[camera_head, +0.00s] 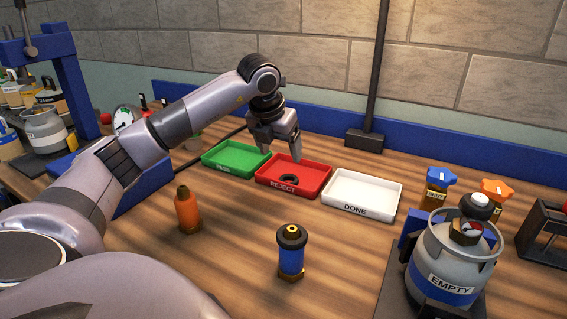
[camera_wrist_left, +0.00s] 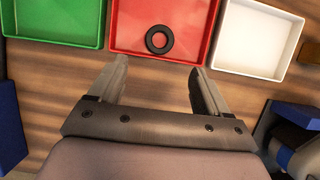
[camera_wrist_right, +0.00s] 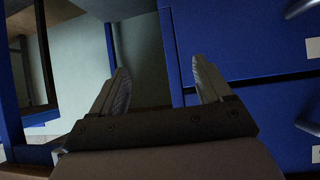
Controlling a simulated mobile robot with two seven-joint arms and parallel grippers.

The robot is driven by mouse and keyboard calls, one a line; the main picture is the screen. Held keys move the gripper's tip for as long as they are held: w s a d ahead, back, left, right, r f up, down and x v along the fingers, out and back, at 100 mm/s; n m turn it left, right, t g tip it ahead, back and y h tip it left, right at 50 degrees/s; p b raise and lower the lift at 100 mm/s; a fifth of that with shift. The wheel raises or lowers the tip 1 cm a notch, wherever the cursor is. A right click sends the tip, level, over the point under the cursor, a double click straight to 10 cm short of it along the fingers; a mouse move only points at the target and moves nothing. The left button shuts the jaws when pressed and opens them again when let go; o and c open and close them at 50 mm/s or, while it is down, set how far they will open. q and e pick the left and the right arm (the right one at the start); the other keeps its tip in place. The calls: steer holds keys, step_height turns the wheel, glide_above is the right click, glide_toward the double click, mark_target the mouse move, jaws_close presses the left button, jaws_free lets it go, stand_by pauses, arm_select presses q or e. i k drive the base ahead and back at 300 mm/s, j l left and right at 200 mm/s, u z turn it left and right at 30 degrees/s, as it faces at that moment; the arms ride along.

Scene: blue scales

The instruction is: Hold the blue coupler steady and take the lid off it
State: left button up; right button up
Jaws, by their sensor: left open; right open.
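The blue coupler (camera_head: 291,261) stands upright on the wooden table in the front middle. My right gripper (camera_wrist_right: 160,75) is open and empty, away from the table top, facing blue cabinet fronts. It is not in the head view.
An orange coupler (camera_head: 187,211) stands to the left. Behind are a green tray (camera_head: 234,171), a red tray (camera_head: 259,184) holding a black ring (camera_head: 289,179), and a white tray (camera_head: 341,205). A gas cylinder (camera_head: 424,253) marked EMPTY stands right. Table around the blue coupler is clear.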

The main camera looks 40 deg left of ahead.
mark_target(291, 263)
steer(key=k, duration=1)
